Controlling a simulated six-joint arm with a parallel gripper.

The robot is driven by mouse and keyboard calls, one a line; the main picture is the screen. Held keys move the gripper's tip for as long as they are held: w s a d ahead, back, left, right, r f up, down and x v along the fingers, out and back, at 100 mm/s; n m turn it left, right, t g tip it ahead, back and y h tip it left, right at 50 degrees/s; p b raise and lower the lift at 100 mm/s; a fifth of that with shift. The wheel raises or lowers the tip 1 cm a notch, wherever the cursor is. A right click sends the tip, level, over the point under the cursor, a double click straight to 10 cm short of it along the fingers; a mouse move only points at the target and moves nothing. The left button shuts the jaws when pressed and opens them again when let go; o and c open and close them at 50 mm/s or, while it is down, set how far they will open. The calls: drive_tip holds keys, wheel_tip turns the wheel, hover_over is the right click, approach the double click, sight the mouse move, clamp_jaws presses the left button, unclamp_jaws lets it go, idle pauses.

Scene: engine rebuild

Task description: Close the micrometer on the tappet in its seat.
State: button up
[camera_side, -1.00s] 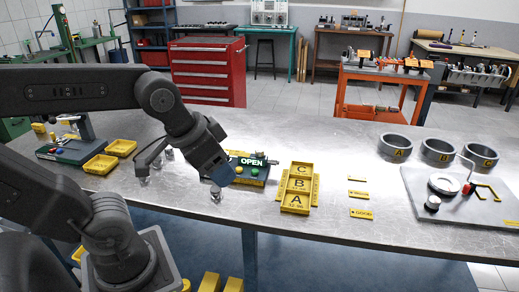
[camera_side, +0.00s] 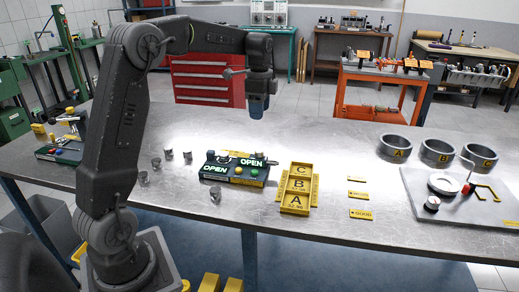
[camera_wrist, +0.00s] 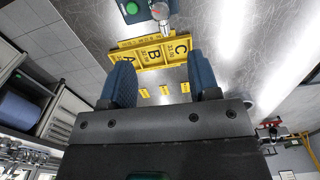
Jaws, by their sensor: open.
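The micrometer (camera_side: 262,160) lies along the back of a dark green station (camera_side: 235,174) that has coloured buttons and two green OPEN signs. Part of it also shows at the top of the wrist view (camera_wrist: 160,12). Several small metal tappets stand on the bench left of the station; one tappet (camera_side: 215,193) stands at its front edge. Whether a tappet is in the seat cannot be made out. My gripper (camera_side: 257,110) is open and empty, pointing down, above and behind the station's right end. Its two blue fingers (camera_wrist: 160,85) show apart in the wrist view.
A yellow A-B-C tray (camera_side: 283,196) stands right of the station, with small yellow labels (camera_side: 360,214) beyond it. Three grey rings and a grey plate (camera_side: 415,185) are at the right. The bench between labels and rings is clear.

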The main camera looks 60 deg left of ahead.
sight(260, 150)
wheel_tip(260, 150, down, 14)
drive_tip(key=shift+r, duration=0.2)
drive_tip(key=shift+c, duration=0.5)
drive_tip(key=c, duration=0.8)
